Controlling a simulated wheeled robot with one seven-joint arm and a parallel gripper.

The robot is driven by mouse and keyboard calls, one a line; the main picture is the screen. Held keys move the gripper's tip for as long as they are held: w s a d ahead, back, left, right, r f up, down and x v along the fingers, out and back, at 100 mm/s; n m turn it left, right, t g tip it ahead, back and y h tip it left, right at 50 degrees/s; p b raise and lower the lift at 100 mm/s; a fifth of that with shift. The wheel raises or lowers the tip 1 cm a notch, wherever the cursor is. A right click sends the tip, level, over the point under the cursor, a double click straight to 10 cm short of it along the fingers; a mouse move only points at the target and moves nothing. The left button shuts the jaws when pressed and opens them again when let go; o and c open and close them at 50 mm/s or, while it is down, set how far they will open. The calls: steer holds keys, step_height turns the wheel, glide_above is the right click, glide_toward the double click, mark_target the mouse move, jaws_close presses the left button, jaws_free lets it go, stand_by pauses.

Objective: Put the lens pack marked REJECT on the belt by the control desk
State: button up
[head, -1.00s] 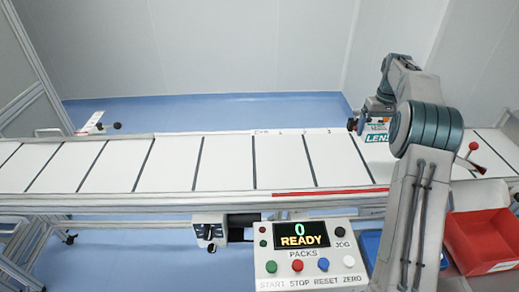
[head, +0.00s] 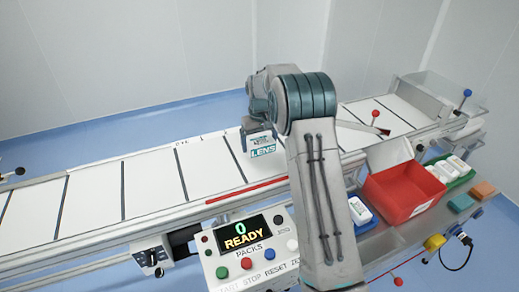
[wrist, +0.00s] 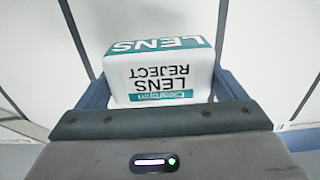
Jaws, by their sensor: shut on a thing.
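The white and teal lens pack (wrist: 160,72) fills the middle of the wrist view, its REJECT label readable upside down. My gripper (wrist: 162,88) is shut on it, with one blue-grey finger on each side. In the head view the pack (head: 262,147) hangs under my gripper (head: 257,132), over the white belt (head: 95,190); I cannot tell whether it touches the belt. The control desk (head: 245,250) stands at the front edge of the belt, just left of my arm. Its display reads 0 READY.
At the right are a red bin (head: 400,193), a green tray (head: 463,178) with white packs and a blue tray (head: 357,205) with a white pack. Red-knobbed (head: 375,114) and blue-knobbed (head: 467,93) levers rise by the belt. The belt left of my gripper is clear.

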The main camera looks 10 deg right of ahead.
steer(key=shift+f+p, duration=0.4)
steer(key=shift+f, duration=1.55)
steer(key=shift+f, duration=0.1)
steer(key=shift+f, duration=0.15)
steer(key=o, duration=0.8)
steer(key=shift+c, duration=0.2)
step_height(320, 180, up, 12)
steer(key=shift+r+b, duration=0.25)
steer(key=shift+b, duration=0.35)
step_height(320, 180, up, 6)
glide_above(260, 150)
steer(key=s, duration=0.5)
steer(key=s+r+m+t, duration=0.1)
steer(key=s+r+t, duration=0.15)
steer(key=s, duration=0.85)
steer(key=s+f, duration=0.2)
steer(key=s, duration=0.7)
steer(key=s+f+m, duration=0.1)
steer(key=s+f, duration=0.1)
steer(key=s, duration=0.7)
steer(key=shift+s+d, duration=0.3)
